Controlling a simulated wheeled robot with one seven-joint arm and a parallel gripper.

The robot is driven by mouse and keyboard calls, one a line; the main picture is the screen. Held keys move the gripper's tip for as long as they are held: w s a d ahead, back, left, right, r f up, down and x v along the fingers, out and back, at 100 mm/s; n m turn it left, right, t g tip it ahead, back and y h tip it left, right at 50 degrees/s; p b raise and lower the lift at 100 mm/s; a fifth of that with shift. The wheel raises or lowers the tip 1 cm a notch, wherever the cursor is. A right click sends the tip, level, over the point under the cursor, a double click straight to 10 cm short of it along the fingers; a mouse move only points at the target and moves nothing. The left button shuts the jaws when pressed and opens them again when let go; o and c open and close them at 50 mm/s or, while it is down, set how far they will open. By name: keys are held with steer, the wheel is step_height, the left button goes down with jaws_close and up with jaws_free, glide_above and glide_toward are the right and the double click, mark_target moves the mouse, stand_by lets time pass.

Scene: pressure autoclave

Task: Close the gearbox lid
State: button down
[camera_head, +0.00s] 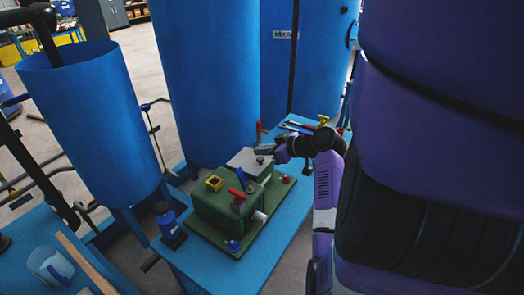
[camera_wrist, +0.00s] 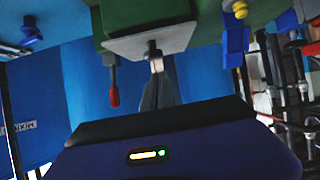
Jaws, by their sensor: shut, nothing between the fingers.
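The green gearbox (camera_head: 215,208) stands on a green base plate on the blue bench. A light grey plate, which looks like its lid (camera_head: 243,160), is at the far end of the gearbox. I cannot tell whether it is fully seated. My gripper (camera_head: 263,150) is at the right edge of this plate, its fingers shut and empty. In the wrist view, the grey plate (camera_wrist: 135,44) hangs from the green body (camera_wrist: 108,18), and my fingertips (camera_wrist: 156,66) are close to a dark slot or stem at it. Contact cannot be told.
Large blue tanks (camera_head: 205,80) rise behind. Tools (camera_head: 297,126) lie at the bench's far end.

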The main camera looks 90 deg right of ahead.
mark_target(260, 158)
steer(key=shift+s+a+f+t+h+b, duration=0.2)
steer(key=shift+f+b, duration=0.3)
steer(key=shift+b, duration=0.45)
steer(key=shift+s+f+t+h+b, duration=0.15)
steer(key=shift+f+t+b, duration=0.25)
steer(key=shift+b, duration=0.5)
steer(key=shift+s+a+f+t+h+b, duration=0.1)
steer(key=shift+f+t+h+b, duration=0.1)
steer(key=shift+f+b, duration=0.55)
steer(key=shift+s+t+h+b, duration=0.15)
steer(key=shift+t+h+b, duration=0.15)
steer(key=shift+b, duration=0.85)
steer(key=shift+a, duration=0.1)
